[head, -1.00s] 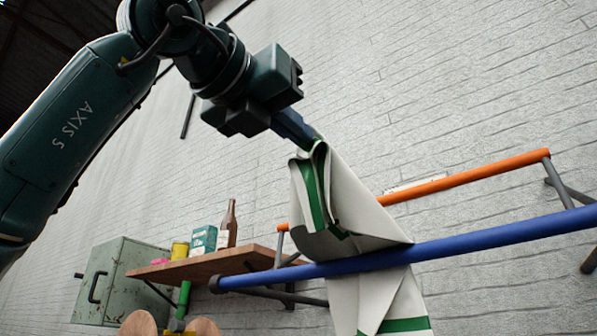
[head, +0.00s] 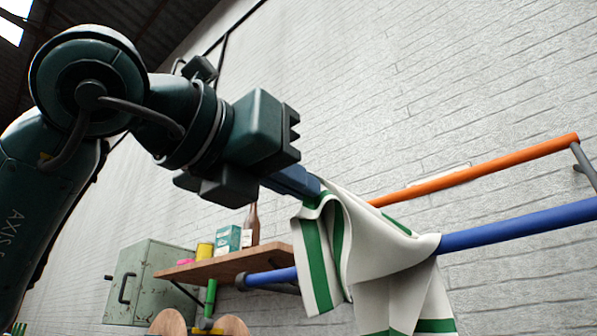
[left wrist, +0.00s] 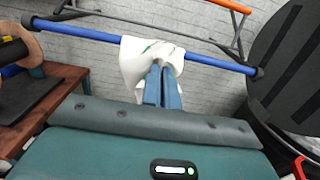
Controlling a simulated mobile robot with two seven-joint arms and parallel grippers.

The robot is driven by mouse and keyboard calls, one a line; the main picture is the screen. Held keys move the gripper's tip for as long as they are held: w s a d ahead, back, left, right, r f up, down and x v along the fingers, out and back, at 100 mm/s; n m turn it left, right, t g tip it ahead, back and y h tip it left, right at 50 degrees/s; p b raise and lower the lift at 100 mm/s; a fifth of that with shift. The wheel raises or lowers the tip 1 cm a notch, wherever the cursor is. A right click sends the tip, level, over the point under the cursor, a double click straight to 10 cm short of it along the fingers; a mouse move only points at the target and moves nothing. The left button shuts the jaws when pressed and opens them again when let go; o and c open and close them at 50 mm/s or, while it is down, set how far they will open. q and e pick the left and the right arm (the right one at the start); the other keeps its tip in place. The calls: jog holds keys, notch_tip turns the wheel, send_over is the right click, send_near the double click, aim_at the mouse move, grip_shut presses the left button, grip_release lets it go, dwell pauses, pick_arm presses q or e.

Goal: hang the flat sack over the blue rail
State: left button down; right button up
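The flat sack (head: 392,258) is white cloth with green stripes. It lies over the blue rail (head: 520,226), with cloth hanging below the rail and folds bunched on top. My left gripper (head: 316,190) is shut on the sack's upper left part, a little above the rail. In the left wrist view its fingertips (left wrist: 163,72) meet the white sack (left wrist: 138,62), which lies over the blue rail (left wrist: 90,34). The stretch of rail under the cloth is hidden. My right gripper is not in view.
An orange rail (head: 480,168) runs behind and above the blue one. A wooden shelf (head: 215,266) with a bottle (head: 251,225) and small containers stands behind at left, beside a green metal box (head: 150,285). The blue rail is bare to the right of the sack.

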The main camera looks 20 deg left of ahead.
pick_arm(q)
jog(key=w+d+f, duration=0.1)
jog(key=w+f, duration=0.1)
jog(key=f, duration=0.4)
jog(key=w+f, duration=0.2)
jog(key=f, duration=0.5)
jog(key=shift+w+d, duration=0.3)
jog(key=shift+d, duration=0.1)
jog(key=c, duration=2.1)
grip_release()
jog(key=shift+c, duration=0.2)
jog(key=o, duration=0.5)
jog(key=shift+o, duration=0.6)
jog(key=o, duration=0.5)
jog(key=shift+o, duration=0.5)
jog(key=o, duration=0.6)
jog(key=shift+o, duration=0.2)
